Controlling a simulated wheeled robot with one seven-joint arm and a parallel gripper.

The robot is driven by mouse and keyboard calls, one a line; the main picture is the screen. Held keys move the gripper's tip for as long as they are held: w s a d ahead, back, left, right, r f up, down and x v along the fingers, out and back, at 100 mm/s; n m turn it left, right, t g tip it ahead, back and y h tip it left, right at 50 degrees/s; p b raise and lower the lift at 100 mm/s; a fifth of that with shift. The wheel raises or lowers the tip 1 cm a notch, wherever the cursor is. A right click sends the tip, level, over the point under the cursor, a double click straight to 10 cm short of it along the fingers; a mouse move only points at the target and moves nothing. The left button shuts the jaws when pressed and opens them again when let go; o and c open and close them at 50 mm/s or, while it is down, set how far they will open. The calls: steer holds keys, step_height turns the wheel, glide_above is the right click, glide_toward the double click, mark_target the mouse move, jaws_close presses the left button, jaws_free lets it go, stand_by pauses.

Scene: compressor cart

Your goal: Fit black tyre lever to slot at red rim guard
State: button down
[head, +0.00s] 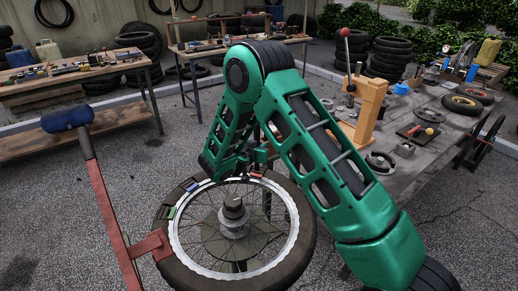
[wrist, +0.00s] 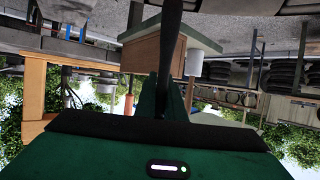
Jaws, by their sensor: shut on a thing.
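The wheel lies flat on its stand, with a dark tyre (head: 303,225) around a pale spoked rim (head: 290,245). A small red rim guard (head: 257,174) sits on the far edge of the rim, close below my gripper (head: 252,156). A blue guard (head: 193,184) and a green guard (head: 172,212) sit on the left of the rim. In the wrist view my gripper (wrist: 168,95) is shut on the black tyre lever (wrist: 173,50), which runs up to the picture's top edge. The lever's far tip and the slot are hidden; I cannot tell whether they touch.
A red post with a blue head (head: 68,119) stands left of the wheel. A workbench (head: 440,135) at right carries a wooden block (head: 368,110), a red-knobbed lever (head: 346,33) and small parts. Two more benches and tyre stacks stand behind.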

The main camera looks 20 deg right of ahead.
steer(key=shift+f, duration=2.4)
